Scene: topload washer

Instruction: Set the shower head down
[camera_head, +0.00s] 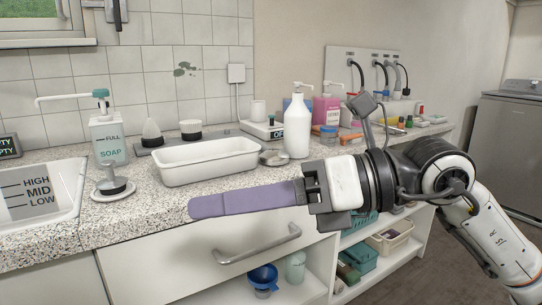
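My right gripper (306,190) reaches in from the right, in front of the counter's front edge. It is shut on one end of a long, flat purple piece (240,202) with a rounded tip. The piece lies almost level and points left, in front of the counter's edge and drawer front. Whether it touches the counter cannot be told. No spray face shows, so I cannot tell for sure whether this is the shower head. The fingertips are partly hidden. My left gripper is not in view.
The speckled counter (60,232) holds a white tray (207,173), a white bottle (297,125), a soap dispenser (108,138) and a grey knobbed piece (113,184). The sink (68,208) is at the left. Bare counter shows before the tray. A drawer handle (258,246) juts out below.

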